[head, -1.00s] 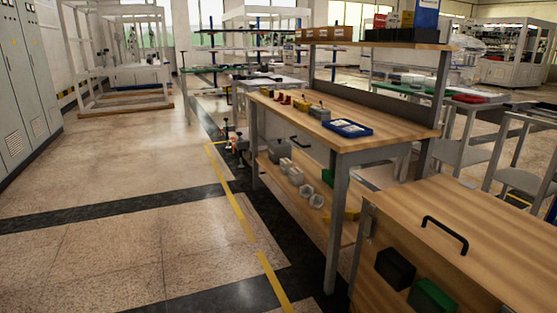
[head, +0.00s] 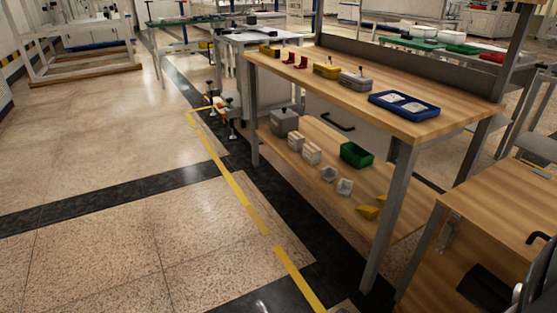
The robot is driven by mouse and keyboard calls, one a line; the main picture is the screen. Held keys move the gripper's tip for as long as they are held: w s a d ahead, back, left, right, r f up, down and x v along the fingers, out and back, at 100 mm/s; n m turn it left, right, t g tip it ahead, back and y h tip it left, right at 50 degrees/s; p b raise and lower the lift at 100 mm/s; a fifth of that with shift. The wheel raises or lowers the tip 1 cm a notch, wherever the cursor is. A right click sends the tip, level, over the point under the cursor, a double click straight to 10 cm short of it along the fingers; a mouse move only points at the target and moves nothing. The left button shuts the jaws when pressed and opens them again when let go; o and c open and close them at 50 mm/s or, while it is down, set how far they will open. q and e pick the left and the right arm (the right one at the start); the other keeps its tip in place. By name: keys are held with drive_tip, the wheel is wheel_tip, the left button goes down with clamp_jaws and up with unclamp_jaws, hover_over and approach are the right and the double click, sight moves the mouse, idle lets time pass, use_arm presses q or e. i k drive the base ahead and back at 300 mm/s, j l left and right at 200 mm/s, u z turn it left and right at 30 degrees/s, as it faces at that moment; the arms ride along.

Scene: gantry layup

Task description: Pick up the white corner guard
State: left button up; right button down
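Two small white hollow pieces lie on the lower shelf of the wooden workbench; they look like corner guards, but I cannot tell for sure at this size. One white piece (head: 328,173) is slightly farther back, and the other white piece (head: 344,186) is nearer and to its right. Neither is touched by a gripper. My grippers are not in view; a dark and grey part at the lower right edge seems to be my own arm.
The workbench top (head: 440,125) carries a blue tray (head: 404,106) and several small parts. The lower shelf (head: 300,178) also holds a grey box (head: 285,122), pale blocks (head: 311,154), a green bin (head: 356,154) and yellow wedges (head: 370,212). The floor at left (head: 110,240) is clear.

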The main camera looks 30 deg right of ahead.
sight(328, 173)
drive_tip(key=i+j+z, duration=0.1)
drive_tip(key=i+z, duration=0.15)
drive_tip(key=i, duration=0.2)
drive_tip(key=i+j+z, duration=0.2)
drive_tip(key=i, duration=0.25)
drive_tip(key=i+j+z, duration=0.25)
drive_tip(key=i, duration=0.2)
drive_tip(key=i+j+z, duration=0.1)
drive_tip(key=z, duration=0.35)
drive_tip(key=i+j+z, duration=0.25)
drive_tip(key=z, duration=0.2)
drive_tip(key=i+j+z, duration=0.15)
drive_tip(key=z, duration=0.3)
drive_tip(key=j, duration=0.1)
